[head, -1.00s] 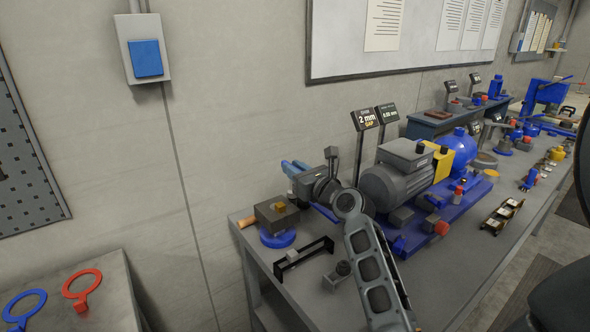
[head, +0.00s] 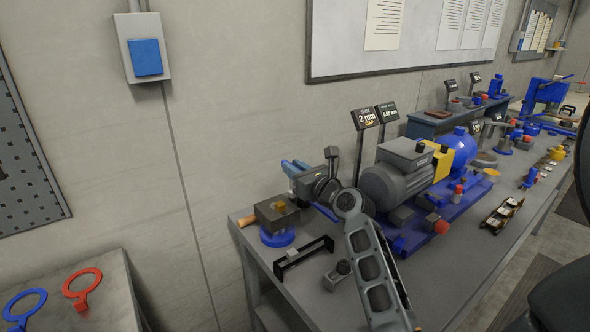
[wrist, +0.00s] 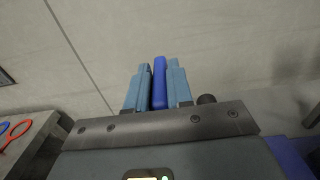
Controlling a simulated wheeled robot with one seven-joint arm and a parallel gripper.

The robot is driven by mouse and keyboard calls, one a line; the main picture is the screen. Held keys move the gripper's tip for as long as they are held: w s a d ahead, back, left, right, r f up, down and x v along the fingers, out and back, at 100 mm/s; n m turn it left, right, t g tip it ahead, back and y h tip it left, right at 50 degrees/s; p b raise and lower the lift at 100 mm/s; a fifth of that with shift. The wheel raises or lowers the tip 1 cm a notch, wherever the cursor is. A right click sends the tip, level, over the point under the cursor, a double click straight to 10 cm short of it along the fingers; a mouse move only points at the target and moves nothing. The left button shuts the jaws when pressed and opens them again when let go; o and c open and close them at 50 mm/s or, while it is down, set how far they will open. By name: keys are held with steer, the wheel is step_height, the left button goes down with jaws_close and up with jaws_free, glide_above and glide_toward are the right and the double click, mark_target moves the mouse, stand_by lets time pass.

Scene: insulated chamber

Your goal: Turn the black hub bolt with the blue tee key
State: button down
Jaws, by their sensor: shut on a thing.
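My gripper (head: 292,167) is near the wall, above the left end of the workbench. In the wrist view, my gripper (wrist: 157,88) has its two light blue fingers closed on both sides of a darker blue bar (wrist: 159,82), which looks like part of the blue tee key. The bar stands along the fingers and reaches slightly past their tips. The rest of the key is hidden by the gripper. I cannot make out the black hub bolt in either view. In the wrist view, plain wall lies beyond the fingertips.
A dark block on a blue round base (head: 277,239) stands at the bench's left end, near a black bracket (head: 303,258). A grey motor (head: 397,182) on a blue plate stands right of my arm. Red (head: 82,289) and blue (head: 24,306) rings lie on another table.

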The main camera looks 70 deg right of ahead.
steer(key=c, duration=0.9)
jaws_free()
steer(key=b+v, duration=0.1)
steer(key=v, duration=0.7)
steer(key=shift+d, duration=0.1)
steer(key=c, duration=0.4)
steer(key=shift+o, duration=0.2)
